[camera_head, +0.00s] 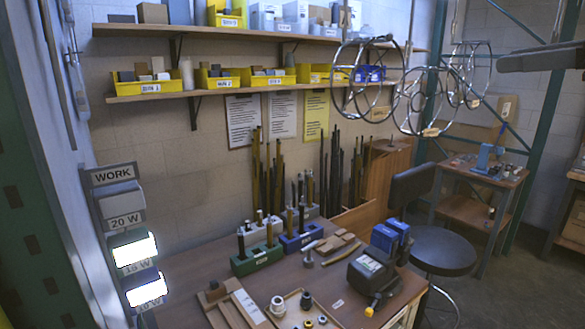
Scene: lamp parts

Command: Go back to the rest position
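My gripper cannot be made out in the head view. A dark, blunt shape juts in from the upper right edge, and I cannot tell whether it is part of my arm. The workbench (196,270) holds the lamp parts. A green holder (258,258) and a blue holder (300,238) carry upright rods, with a pale holder behind them. A shallow tray (268,312) at the front holds several small dark, metal and brass-coloured fittings.
A dark boxy device (372,277) and blue boxes (390,235) stand at the bench's right. A black stool (442,250) stands beyond. Wire ring frames (367,80) hang at upper right. Shelves with yellow bins (214,78) line the wall. Lit wattage boxes (134,252) are at left.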

